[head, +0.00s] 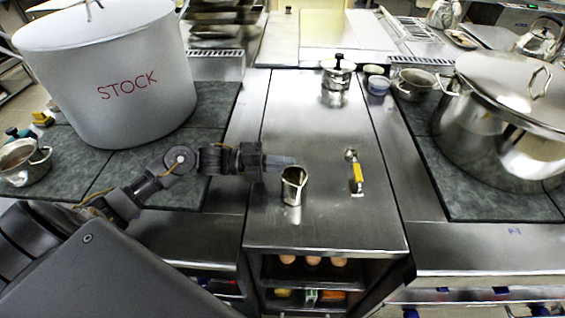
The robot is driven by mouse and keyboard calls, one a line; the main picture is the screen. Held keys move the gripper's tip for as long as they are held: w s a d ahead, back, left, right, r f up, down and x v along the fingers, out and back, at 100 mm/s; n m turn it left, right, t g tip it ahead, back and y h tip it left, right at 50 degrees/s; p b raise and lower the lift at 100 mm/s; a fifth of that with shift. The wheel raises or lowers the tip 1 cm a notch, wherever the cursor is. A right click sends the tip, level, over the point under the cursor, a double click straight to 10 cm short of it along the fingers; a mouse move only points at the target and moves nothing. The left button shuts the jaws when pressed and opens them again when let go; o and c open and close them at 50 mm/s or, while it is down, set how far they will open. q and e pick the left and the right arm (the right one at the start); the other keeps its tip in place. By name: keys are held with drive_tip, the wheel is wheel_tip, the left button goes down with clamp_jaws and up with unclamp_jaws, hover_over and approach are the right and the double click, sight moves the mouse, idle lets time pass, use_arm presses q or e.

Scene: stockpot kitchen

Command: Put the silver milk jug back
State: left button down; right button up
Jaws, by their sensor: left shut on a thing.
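The silver milk jug (292,188) is small and shiny, upright over the steel counter (315,225) near the middle of the head view. My left gripper (284,163) reaches in from the left and is shut on the jug at its upper, far side. The fingers hide part of the jug's rim, and I cannot tell whether its base touches the counter. My right gripper is not in view.
A lidded pot (338,74), a small blue-and-white cup (378,85) and a saucepan (413,85) stand behind. Large pots flank the counter: a STOCK pot (110,70) left, a shiny one (475,125) right. Eggs (312,261) sit below.

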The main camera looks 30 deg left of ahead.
use_arm(q)
drive_tip(key=c, duration=1.5)
unclamp_jaws()
drive_tip(key=shift+o, duration=0.2)
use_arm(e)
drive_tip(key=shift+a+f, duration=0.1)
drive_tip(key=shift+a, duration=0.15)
